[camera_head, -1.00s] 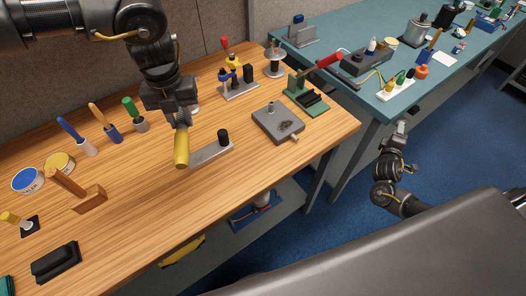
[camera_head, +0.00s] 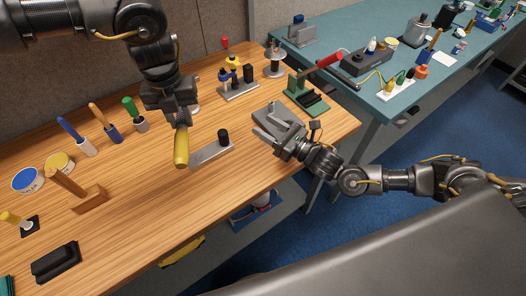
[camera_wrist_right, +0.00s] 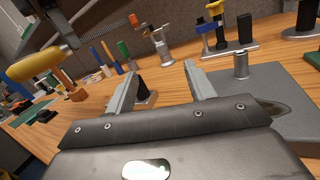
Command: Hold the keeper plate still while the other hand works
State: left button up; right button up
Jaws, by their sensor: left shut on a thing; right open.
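My left gripper (camera_head: 176,112) is shut on a yellow-handled piece (camera_head: 181,148), which hangs above the bench; the wrist view shows its yellow handle (camera_wrist_right: 36,66) tilted. Below and right of it lies a flat grey plate (camera_head: 208,154) with an upright black knob (camera_head: 223,136). I cannot tell which part is the keeper plate. My right gripper (camera_head: 270,129) is open and empty over the front of a grey block with a short metal post (camera_wrist_right: 241,66). In the wrist view its two fingers (camera_wrist_right: 160,72) are apart, with the black knob beyond them.
Behind are a rack (camera_head: 238,88) and a green stand (camera_head: 306,98). The bench's front middle is clear.

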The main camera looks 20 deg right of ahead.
aim_at(229, 144)
jog(key=s+a+f+n+g, duration=0.1)
jog(key=s+a+f+n, duration=0.1)
jog(key=s, duration=0.1)
jog(key=s+a+f+n+g+y, duration=0.1)
jog(key=shift+s+a+f+g, duration=0.1)
jog(key=shift+s+f+g, duration=0.15)
jog(key=shift+s+g, duration=0.1)
jog(key=shift+s+f+n, duration=0.3)
jog(key=x, duration=1.2)
jog(key=shift+w, duration=0.1)
grip_shut()
